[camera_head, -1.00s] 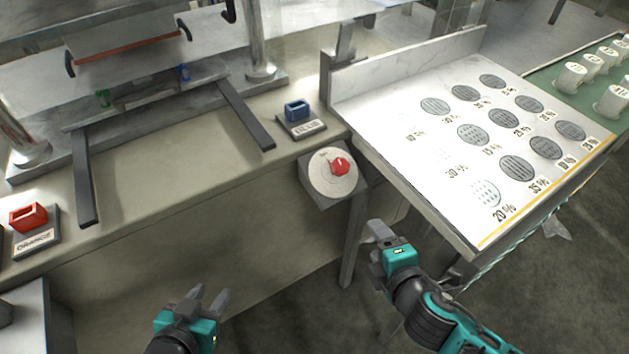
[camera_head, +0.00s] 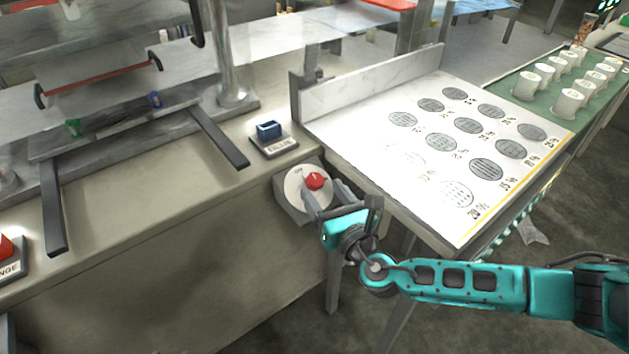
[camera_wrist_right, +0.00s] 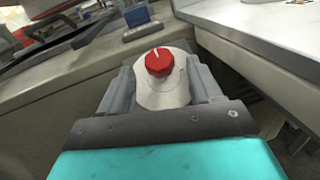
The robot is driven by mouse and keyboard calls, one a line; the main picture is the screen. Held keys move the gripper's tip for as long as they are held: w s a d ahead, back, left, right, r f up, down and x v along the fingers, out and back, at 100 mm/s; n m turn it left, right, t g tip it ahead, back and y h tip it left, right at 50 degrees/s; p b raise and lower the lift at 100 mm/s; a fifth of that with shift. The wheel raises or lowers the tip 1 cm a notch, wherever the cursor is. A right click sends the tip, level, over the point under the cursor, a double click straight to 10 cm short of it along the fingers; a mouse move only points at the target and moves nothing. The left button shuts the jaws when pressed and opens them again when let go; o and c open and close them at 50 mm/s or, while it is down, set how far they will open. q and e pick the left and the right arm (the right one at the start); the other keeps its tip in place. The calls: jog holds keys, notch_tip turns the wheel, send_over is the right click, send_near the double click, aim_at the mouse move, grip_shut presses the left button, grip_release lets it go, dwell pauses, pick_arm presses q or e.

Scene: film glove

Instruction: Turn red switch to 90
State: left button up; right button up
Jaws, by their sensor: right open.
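The red switch (camera_head: 315,180) is a round knob on a pale dial plate (camera_head: 294,185) fixed to a grey box at the bench front. A small white mark shows on the knob in the right wrist view (camera_wrist_right: 158,62). My right gripper (camera_head: 342,196) is open, close in front of the dial at its lower right. In the right wrist view its two fingers (camera_wrist_right: 160,85) stand left and right of the dial plate, with the knob centred beyond them. I see nothing between the fingers touching the knob. My left gripper is not in view.
A white slanted board (camera_head: 400,160) with grey printed circles is close right of the dial. A blue switch block (camera_head: 268,130) sits on the bench (camera_head: 150,215) behind it. A metal press stands at left. White cups (camera_head: 527,85) stand on a green surface at right.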

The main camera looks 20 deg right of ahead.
aim_at(319, 188)
jog(key=shift+w+a, duration=0.2)
jog(key=shift+w, duration=0.9)
jog(key=shift+w+a, duration=0.2)
jog(key=shift+w, duration=0.9)
jog(key=c, duration=0.9)
